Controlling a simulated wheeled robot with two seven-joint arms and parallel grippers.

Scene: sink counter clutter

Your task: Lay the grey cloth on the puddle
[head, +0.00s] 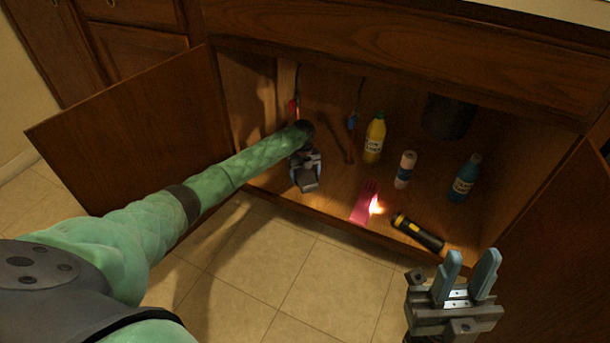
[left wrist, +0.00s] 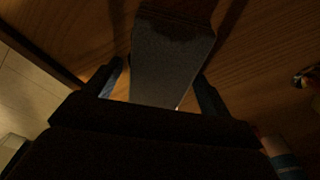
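My left arm reaches into the open cabinet under the sink. My left gripper (head: 305,170) is low over the cabinet floor near its front left. In the left wrist view a grey, slab-like piece, seemingly the grey cloth (left wrist: 168,62), lies between the two fingers (left wrist: 163,88). Narrow gaps show between the fingers and its edges, so the gripper looks open around it. In the head view the gripper mostly hides the cloth. I cannot make out the puddle in either view. My right gripper (head: 468,275) is open and empty, outside in front of the cabinet.
On the cabinet floor are a yellow bottle (head: 374,140), a pale bottle (head: 405,170), a blue bottle (head: 465,178), a pink glove (head: 362,203) and a lit flashlight (head: 418,232). Red (head: 292,107) and blue (head: 352,122) valves are behind. Open doors (head: 130,135) flank the opening.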

